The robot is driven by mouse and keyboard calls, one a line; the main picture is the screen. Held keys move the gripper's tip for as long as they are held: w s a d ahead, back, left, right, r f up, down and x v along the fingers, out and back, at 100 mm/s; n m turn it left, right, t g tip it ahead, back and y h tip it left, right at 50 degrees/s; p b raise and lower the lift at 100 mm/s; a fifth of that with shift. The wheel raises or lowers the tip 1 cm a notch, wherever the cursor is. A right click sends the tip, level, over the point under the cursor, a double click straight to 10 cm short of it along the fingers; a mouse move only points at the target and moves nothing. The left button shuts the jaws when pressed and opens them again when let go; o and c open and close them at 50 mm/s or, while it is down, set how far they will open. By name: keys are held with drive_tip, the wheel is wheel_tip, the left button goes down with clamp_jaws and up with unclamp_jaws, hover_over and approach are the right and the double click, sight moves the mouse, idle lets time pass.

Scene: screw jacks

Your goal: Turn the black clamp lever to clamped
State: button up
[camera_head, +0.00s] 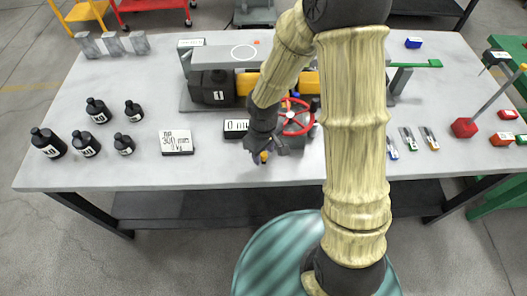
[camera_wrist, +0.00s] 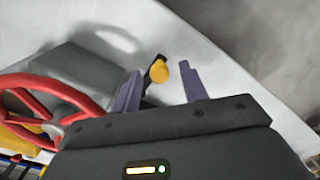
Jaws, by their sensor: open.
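The clamp lever (camera_wrist: 159,71) shows in the wrist view as a short black arm with a yellow-orange knob, at the edge of a grey block. In the head view its yellow knob (camera_head: 264,156) shows at the front of the jack, beside my fingertips. My gripper (camera_wrist: 160,86) is open, with one finger on either side of the knob in the picture; I cannot tell whether either touches it. In the head view my gripper (camera_head: 257,155) points down by the lever. My arm hides part of the jack. The red handwheel (camera_wrist: 42,82) is left of my fingers in the wrist view.
The red handwheel (camera_head: 310,127) stands just right of my gripper in the head view. A black display (camera_head: 236,128) and a white card (camera_head: 177,142) lie to the left. The table (camera_head: 225,172) is clear in front.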

clamp_jaws()
